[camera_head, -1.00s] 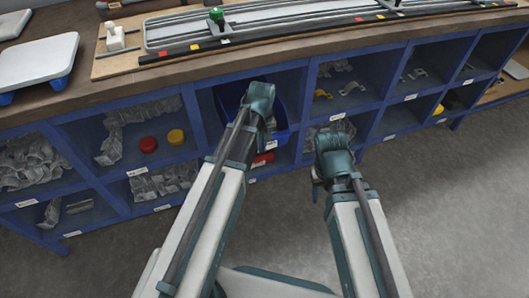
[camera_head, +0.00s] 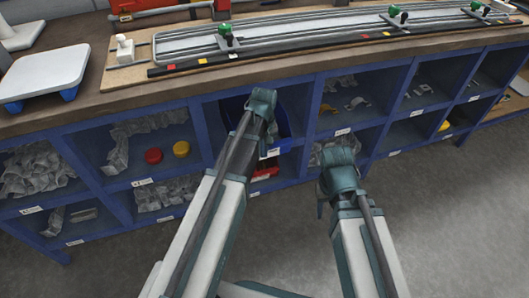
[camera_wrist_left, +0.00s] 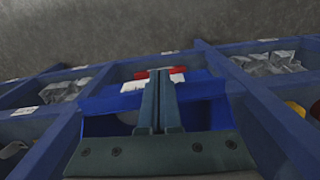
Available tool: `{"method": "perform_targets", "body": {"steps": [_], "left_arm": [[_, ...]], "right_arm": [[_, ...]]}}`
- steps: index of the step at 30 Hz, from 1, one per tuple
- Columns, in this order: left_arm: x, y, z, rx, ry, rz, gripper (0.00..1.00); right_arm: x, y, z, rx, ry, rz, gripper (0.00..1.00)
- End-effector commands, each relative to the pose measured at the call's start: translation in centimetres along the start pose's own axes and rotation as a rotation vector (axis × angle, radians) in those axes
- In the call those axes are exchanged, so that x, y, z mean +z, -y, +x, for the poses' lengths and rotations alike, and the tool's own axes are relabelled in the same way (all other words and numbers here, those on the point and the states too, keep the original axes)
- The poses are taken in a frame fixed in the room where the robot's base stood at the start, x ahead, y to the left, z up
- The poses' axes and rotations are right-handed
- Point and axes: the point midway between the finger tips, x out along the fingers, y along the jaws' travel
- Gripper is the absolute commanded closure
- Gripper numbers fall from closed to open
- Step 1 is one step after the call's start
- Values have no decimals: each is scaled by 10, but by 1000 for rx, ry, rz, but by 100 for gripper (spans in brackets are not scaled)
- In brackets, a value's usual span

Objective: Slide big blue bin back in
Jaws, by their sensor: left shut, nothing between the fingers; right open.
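The big blue bin (camera_head: 284,125) sits in an upper shelf compartment, partly hidden behind my left arm. In the left wrist view, its blue front rim (camera_wrist_left: 205,90) runs across behind the fingers. My left gripper (camera_wrist_left: 157,76) is shut and empty, its fingers over the bin's front edge; I cannot tell whether they touch it. In the head view, my left wrist (camera_head: 262,103) is at the compartment opening and hides the fingertips. My right gripper (camera_head: 321,200) is open, low in front of the shelves to the right of the bin; its fingers are mostly hidden.
The blue shelf unit (camera_head: 205,130) has compartments with clear bags, a red lid (camera_head: 153,155) and a yellow lid (camera_head: 181,149). A red item (camera_head: 265,172) lies below the bin. The worktop (camera_head: 90,105) overhangs above. The grey floor (camera_head: 450,220) at right is clear.

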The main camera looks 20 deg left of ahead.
Motion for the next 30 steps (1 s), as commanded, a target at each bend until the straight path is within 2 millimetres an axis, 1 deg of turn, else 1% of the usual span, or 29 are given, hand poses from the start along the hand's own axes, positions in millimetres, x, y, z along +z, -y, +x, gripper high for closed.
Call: {"method": "perform_targets", "body": {"steps": [5,11,17,30], "left_arm": [[0,0,-5,0,0,0,100],[0,0,-22,0,0,0,100],[0,0,-49,0,0,0,100],[0,0,-115,0,0,0,100]], "right_arm": [[0,0,-5,0,0,0,50],[1,-2,-22,-2,0,1,50],[3,-4,-49,-3,0,1,50],[7,-11,-114,-3,0,1,50]]}}
